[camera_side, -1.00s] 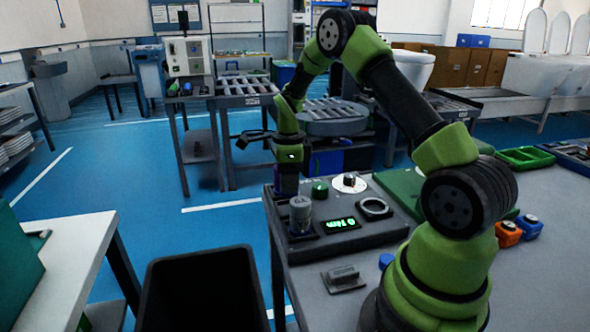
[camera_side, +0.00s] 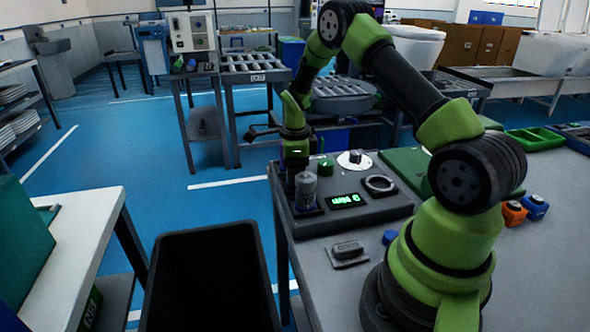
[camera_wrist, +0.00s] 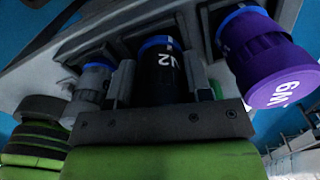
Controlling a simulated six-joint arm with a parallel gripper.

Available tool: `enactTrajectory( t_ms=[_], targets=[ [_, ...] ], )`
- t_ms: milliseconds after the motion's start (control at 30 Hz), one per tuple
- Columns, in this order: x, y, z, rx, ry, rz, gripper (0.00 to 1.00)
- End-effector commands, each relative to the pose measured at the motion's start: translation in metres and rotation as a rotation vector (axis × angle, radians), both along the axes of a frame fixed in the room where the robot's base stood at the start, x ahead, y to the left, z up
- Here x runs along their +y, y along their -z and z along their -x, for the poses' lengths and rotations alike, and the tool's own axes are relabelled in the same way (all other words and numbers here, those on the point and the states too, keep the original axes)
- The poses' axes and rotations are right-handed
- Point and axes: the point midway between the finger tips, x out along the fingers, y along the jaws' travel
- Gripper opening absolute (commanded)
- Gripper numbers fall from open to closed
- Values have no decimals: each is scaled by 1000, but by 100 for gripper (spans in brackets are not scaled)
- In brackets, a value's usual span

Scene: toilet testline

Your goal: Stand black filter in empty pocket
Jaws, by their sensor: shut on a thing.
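The black filter (camera_wrist: 158,75), with a blue ring and white marking, is between the two fingers of my gripper (camera_wrist: 160,85) in the wrist view. The gripper is shut on it. The filter lines up with the row of holders, between a grey filter (camera_wrist: 92,80) and a purple filter (camera_wrist: 263,60). I cannot tell whether its base is fully seated in the pocket, which is hidden behind it. In the side view my gripper (camera_side: 296,165) is low at the fixture's left edge, behind the grey filter (camera_side: 306,190); the black filter is not clearly visible there.
The dark fixture (camera_side: 365,212) carries a lit green display (camera_side: 346,200), a green knob (camera_side: 326,168), a white dial (camera_side: 354,159) and a round ring (camera_side: 380,184). A grey block (camera_side: 347,250) lies in front. A black bin (camera_side: 210,275) stands beside the bench.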

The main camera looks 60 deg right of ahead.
Motion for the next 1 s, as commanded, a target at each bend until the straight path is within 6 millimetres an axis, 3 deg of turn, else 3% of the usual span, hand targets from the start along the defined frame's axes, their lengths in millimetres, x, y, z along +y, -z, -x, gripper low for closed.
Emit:
enactTrajectory(
  t_ms=[367, 400, 500, 533, 833, 1000],
  targets=[
    [0, 5, 0, 1, 0, -1, 21],
    [0, 5, 0, 1, 1, -1, 50],
    [0, 5, 0, 0, 0, 0, 73],
    [0, 5, 0, 0, 0, 0, 75],
    [0, 2, 0, -1, 0, 0, 75],
    [0, -22, -1, -5, 1, 2, 75]
  ],
)
